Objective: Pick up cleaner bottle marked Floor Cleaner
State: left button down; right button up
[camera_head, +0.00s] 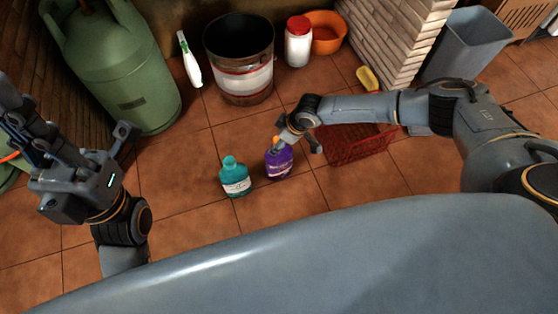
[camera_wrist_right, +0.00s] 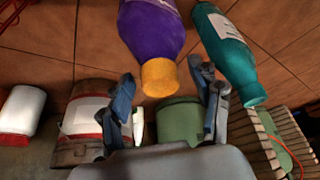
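A purple bottle (camera_head: 279,162) with an orange-yellow cap stands on the tiled floor. A teal bottle (camera_head: 236,180) with a white label stands just left of it. The label writing is too small to read in either view. My right gripper (camera_head: 297,135) is open beside the top of the purple bottle. In the right wrist view, the purple bottle's cap (camera_wrist_right: 159,78) lies between the spread fingers, which appear apart from it; the teal bottle (camera_wrist_right: 228,50) is to its right. My left gripper (camera_head: 72,125) is open and empty at the left, away from both bottles.
A red basket (camera_head: 358,147) sits right of the bottles, partly under my right arm. Behind stand a metal bucket (camera_head: 241,82), a white spray bottle (camera_head: 190,63), a red-lidded jar (camera_head: 298,45) and a green gas cylinder (camera_head: 118,75). The floor around the bottles is mostly clear.

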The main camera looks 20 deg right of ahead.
grip_shut()
jog(key=shift+r, duration=0.15)
